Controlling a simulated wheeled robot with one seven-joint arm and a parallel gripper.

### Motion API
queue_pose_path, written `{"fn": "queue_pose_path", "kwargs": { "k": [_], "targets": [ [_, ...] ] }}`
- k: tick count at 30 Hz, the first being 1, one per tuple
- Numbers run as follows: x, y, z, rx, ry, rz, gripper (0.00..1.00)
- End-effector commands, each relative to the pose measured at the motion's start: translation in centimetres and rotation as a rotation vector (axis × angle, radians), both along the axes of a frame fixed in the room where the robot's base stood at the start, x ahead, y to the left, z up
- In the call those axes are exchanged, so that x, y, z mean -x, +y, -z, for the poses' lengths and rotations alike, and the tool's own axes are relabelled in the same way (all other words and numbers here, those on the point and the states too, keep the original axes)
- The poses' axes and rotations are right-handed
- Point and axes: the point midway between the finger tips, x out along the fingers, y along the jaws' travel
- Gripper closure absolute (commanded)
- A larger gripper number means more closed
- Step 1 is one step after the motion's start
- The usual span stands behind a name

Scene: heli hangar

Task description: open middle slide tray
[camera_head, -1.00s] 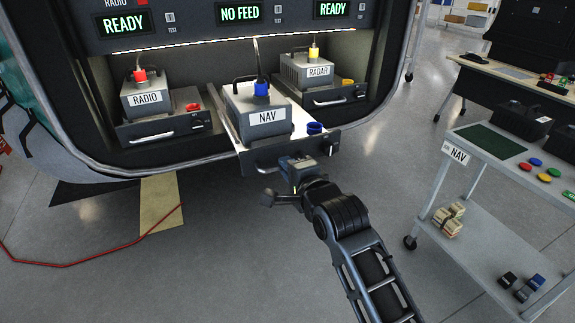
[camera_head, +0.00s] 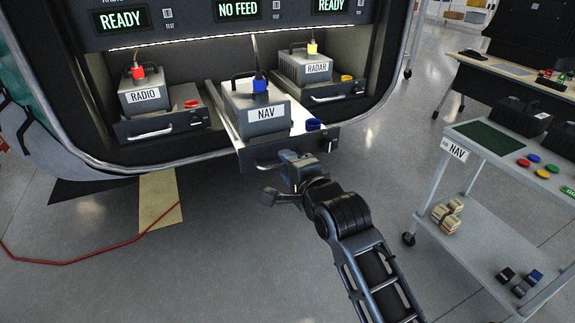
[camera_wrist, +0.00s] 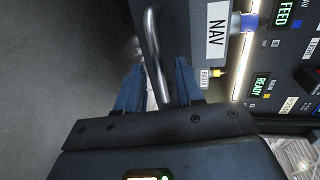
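The middle slide tray (camera_head: 262,158) carries the grey NAV unit (camera_head: 256,108) and stands pulled out past the trays on either side. A blue cap (camera_head: 314,124) lies on its right part. My gripper (camera_head: 290,170) is at the tray's front, by its handle. In the wrist view, the metal handle bar (camera_wrist: 153,50) runs between the blue fingers of my gripper (camera_wrist: 160,75). Gaps show beside the bar, so the fingers look open around it. The NAV label (camera_wrist: 217,32) is beyond the fingers. In the head view my wrist hides part of the handle.
The RADIO tray (camera_head: 155,128) on the left and RADAR tray (camera_head: 338,93) on the right sit further in. A NAV cart (camera_head: 470,145) with coloured caps stands at the right. A red cable (camera_head: 80,261) lies on the floor.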

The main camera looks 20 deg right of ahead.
Motion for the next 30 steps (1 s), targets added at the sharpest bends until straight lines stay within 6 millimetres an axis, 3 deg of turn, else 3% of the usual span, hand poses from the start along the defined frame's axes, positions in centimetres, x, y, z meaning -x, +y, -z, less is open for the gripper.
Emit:
{"fn": "queue_pose_path", "kwargs": {
  "k": [6,13,30],
  "targets": [
    [3.6,0.0,-0.5,-0.001,0.002,0.000,0.63],
    [6.3,0.0,-1.1,0.000,0.002,0.000,0.63],
    [6.8,0.0,-1.3,0.000,0.002,0.000,0.63]
  ]
}}
